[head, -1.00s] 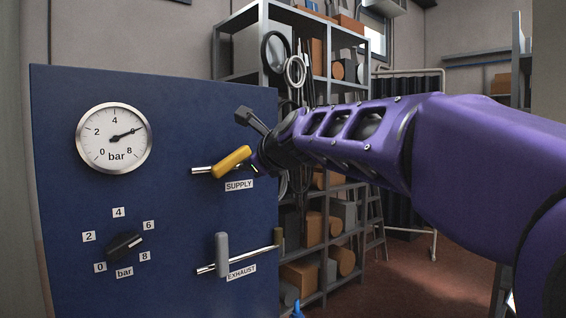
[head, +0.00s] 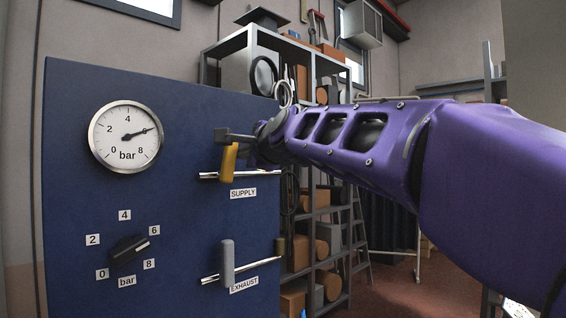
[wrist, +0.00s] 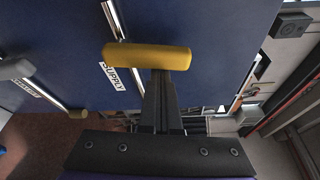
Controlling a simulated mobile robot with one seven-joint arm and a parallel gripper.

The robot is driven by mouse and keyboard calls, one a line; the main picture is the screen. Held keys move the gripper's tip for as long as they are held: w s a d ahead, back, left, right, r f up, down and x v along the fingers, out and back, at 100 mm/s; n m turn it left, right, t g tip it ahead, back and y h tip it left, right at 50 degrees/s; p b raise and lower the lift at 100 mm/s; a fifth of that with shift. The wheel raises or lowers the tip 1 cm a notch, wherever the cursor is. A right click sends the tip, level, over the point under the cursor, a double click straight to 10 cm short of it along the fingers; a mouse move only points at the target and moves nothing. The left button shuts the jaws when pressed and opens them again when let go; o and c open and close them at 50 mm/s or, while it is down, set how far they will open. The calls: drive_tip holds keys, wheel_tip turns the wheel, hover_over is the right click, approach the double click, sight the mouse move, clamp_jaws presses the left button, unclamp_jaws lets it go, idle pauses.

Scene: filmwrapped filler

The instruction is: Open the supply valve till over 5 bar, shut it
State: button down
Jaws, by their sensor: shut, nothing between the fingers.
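The yellow supply handle (head: 228,162) stands nearly upright, across its pipe on the blue panel. It also shows in the wrist view (wrist: 148,57), crossing the pipe. The round gauge (head: 126,137) has its needle pointing up and right, at about 6 bar, where the needle covers the numeral. My gripper (head: 224,135) is shut and empty, at the upper end of the yellow handle. In the wrist view my fingertips (wrist: 160,76) meet or nearly meet the handle's side; I cannot tell if they touch.
The grey exhaust handle (head: 227,262) stands upright across its pipe below. A dark knob (head: 128,249) with a scale from 0 to 8 bar sits at the lower left. A loaded metal shelf (head: 322,220) stands behind my arm, to the right of the panel.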

drive_tip(key=shift+s+a+r+n, duration=0.1)
drive_tip(key=shift+s+a+n, duration=0.15)
drive_tip(key=shift+n, duration=0.35)
idle(0.5)
